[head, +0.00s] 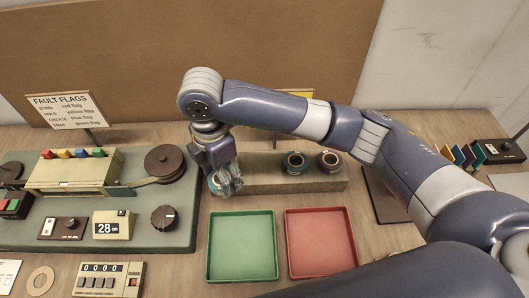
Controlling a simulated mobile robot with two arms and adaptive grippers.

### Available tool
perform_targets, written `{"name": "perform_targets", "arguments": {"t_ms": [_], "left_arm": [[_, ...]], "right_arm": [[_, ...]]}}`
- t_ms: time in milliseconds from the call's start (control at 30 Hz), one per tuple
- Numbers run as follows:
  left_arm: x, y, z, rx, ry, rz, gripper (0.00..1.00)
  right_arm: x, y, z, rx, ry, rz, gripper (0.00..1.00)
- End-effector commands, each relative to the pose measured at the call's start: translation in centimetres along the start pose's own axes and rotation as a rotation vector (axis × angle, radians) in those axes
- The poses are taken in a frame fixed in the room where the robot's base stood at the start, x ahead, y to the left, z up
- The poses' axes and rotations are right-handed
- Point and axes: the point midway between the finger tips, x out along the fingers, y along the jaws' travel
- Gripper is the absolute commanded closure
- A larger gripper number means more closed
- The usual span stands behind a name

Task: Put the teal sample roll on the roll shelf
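The roll shelf (262,184) is a low beige block behind the two trays. Two dark-cored rolls stand on it, one with a teal-looking rim (294,163) and one with a reddish-brown rim (330,162). My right gripper (227,186) points down at the shelf's left end. A small teal-blue piece, apparently a roll (213,182), shows at its fingertips, mostly hidden by the fingers. I cannot tell whether the fingers grip it or whether it touches the shelf. My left gripper is not in view.
A green tray (242,272) and a red tray (320,268) lie in front of the shelf. A winding machine (75,172) with knobs and a "28 cm" display fills the left. A "FAULT FLAGS" sign (67,110) stands behind it. Coloured flags (463,155) stand at the right.

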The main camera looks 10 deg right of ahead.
Motion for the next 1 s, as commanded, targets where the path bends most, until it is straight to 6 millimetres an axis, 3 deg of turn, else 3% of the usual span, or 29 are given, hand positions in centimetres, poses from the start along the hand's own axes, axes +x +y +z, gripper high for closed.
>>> {"name": "perform_targets", "arguments": {"t_ms": [100, 167, 267, 400, 600, 900, 1000], "left_arm": [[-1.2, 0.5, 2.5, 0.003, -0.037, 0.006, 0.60], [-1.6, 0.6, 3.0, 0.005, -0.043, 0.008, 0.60], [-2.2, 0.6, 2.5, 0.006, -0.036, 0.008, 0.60], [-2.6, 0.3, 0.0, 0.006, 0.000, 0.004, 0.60], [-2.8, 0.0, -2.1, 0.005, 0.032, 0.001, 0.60], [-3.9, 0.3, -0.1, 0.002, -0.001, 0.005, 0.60], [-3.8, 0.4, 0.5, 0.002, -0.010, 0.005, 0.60]], "right_arm": [[0.0, 0.0, 3.6, 0.008, -0.002, -0.002, 0.66], [0.2, 0.1, 5.2, 0.008, -0.002, -0.001, 0.66], [0.4, 0.1, 7.8, 0.006, -0.001, -0.001, 0.66], [0.8, 0.2, 10.4, 0.004, -0.001, -0.001, 0.66], [1.2, 0.2, 11.7, 0.000, 0.001, 0.000, 0.66], [4.5, 0.2, 11.7, 0.000, 0.000, -0.001, 0.66], [4.6, 0.2, 11.7, -0.001, 0.000, 0.001, 0.66]]}}
